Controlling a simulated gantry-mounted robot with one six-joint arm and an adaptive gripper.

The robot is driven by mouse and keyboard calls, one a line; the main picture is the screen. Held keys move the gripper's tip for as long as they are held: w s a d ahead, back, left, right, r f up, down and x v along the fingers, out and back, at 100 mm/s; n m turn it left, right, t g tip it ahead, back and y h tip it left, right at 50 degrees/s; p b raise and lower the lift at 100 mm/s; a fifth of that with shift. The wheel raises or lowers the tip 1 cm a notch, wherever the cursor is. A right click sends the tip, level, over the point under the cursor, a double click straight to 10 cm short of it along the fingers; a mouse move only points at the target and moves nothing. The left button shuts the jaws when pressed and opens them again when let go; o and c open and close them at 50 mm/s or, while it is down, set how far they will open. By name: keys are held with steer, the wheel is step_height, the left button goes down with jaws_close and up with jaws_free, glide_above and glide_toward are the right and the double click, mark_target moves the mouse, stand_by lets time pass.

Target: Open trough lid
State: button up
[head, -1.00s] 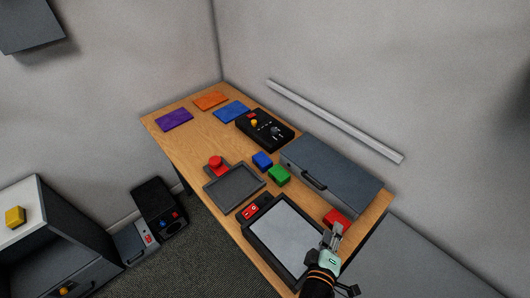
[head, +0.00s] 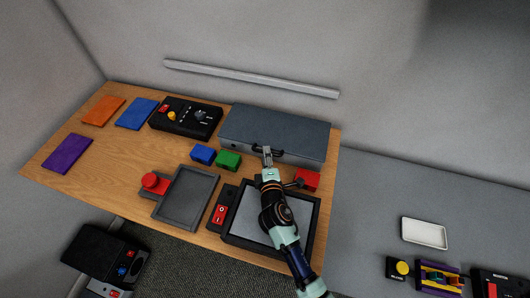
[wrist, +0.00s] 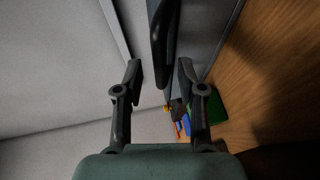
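The trough is a long grey box (head: 232,144) at the back of the table, with its flat grey lid (head: 275,125) closed. A black handle (head: 293,154) is on its front side. My gripper (head: 267,151) is at the front of the trough, by the left part of the handle. In the wrist view, my gripper (wrist: 160,75) has its fingers apart, with the dark handle (wrist: 160,45) showing between and ahead of the fingertips. I see no contact with the handle. My arm hides part of the handle area in the head view.
Blue (head: 202,154) and green (head: 228,160) blocks lie in front of the trough, left of my gripper. A red block (head: 307,179) lies to its right. A framed panel (head: 312,220) is beneath my arm. A black control box (head: 186,117) stands left of the trough.

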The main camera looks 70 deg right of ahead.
steer(key=shift+x, duration=1.25)
jaws_close()
